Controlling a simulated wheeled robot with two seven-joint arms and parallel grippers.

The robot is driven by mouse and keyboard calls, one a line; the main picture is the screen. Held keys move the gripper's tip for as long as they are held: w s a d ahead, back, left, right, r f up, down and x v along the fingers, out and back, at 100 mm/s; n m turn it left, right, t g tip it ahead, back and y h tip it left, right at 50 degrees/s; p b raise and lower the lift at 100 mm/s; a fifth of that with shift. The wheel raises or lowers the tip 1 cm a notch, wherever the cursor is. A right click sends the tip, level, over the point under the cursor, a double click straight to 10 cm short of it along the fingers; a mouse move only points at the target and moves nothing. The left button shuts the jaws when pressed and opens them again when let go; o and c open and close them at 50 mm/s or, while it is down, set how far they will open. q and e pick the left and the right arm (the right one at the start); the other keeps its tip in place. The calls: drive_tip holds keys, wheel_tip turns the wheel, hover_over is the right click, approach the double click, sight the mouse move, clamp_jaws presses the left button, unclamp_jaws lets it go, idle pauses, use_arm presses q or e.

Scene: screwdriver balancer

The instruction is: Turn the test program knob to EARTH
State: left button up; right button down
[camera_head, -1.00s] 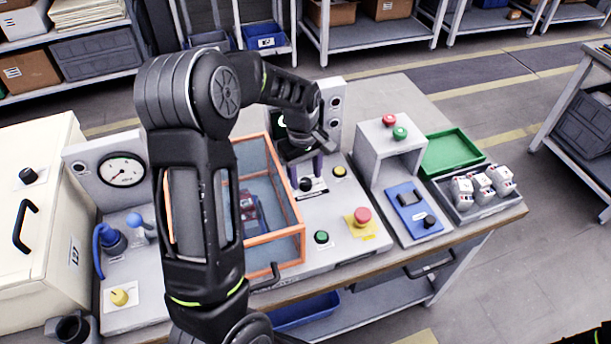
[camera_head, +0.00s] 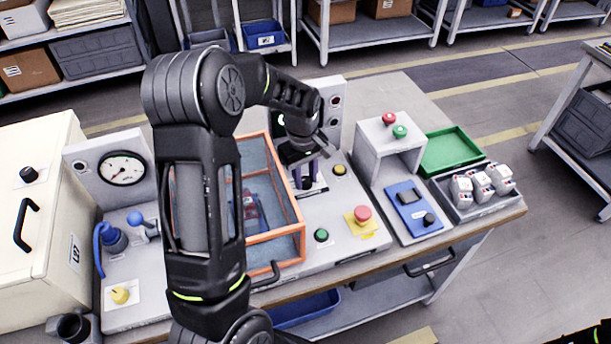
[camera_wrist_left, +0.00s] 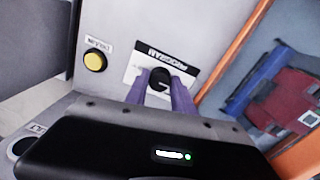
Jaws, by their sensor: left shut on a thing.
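The test program knob (camera_wrist_left: 159,78) is a small black knob on a white label plate marked PROGRAM (camera_wrist_left: 172,61), set in the grey panel. In the wrist view my left gripper (camera_wrist_left: 161,88) has its two purple fingers on either side of the knob, shut on it. In the head view my left gripper (camera_head: 306,172) comes down over the panel right of the orange-framed box, and the knob is mostly hidden there. Which position the knob points to is too small to read.
The orange-framed clear box (camera_head: 275,238) stands close beside the gripper. A yellow button (camera_head: 340,170), a green button (camera_head: 321,235) and a red emergency button (camera_head: 363,213) sit on the same panel. A grey upright panel (camera_head: 333,108) stands behind.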

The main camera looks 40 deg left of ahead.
use_arm(q)
clamp_jaws()
drive_tip(key=shift+m, duration=0.4)
drive_tip(key=m+b, duration=0.2)
drive_tip(key=m, duration=0.2)
drive_tip(key=m+b, duration=0.1)
drive_tip(key=m, duration=0.5)
drive_tip(key=shift+a+m+g, duration=0.1)
drive_tip(key=shift+m+g, duration=0.2)
drive_tip(key=shift+m, duration=0.1)
drive_tip(key=m, duration=0.6)
drive_tip(key=shift+w+b, duration=0.1)
drive_tip(key=shift+b, duration=0.3)
drive_tip(key=m, duration=0.6)
